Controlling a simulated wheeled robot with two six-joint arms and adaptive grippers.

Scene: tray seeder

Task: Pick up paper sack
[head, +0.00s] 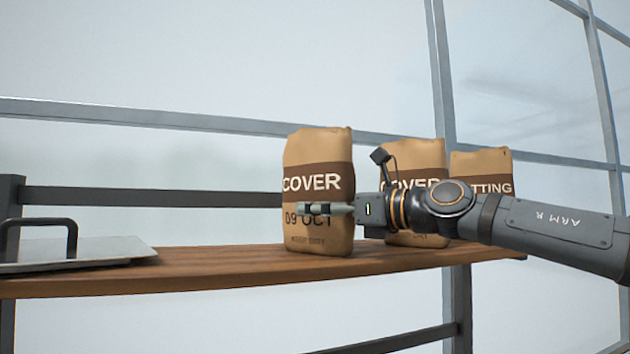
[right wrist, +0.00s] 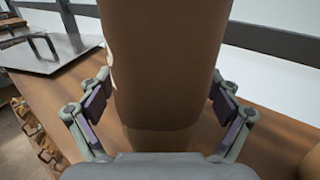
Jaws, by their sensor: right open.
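Three brown paper sacks stand upright on a wooden shelf. The nearest-left paper sack (head: 319,165), printed COVER and 09 OCT, has my right gripper (head: 325,209) in front of it in the head view. In the right wrist view this sack (right wrist: 165,65) fills the middle, between the two open fingers of my right gripper (right wrist: 165,108). Gaps show between the fingers and the sack's sides. A second COVER sack (head: 415,157) is partly hidden behind my right arm. The third sack (head: 482,163), printed with letters ending TTING, stands at the right. My left gripper is not in view.
The wooden shelf (head: 220,267) has free room left of the sacks. A metal plate with a dark handle (head: 80,256) lies at its left end; it also shows in the right wrist view (right wrist: 50,53). A dark rail (head: 150,197) runs behind the shelf.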

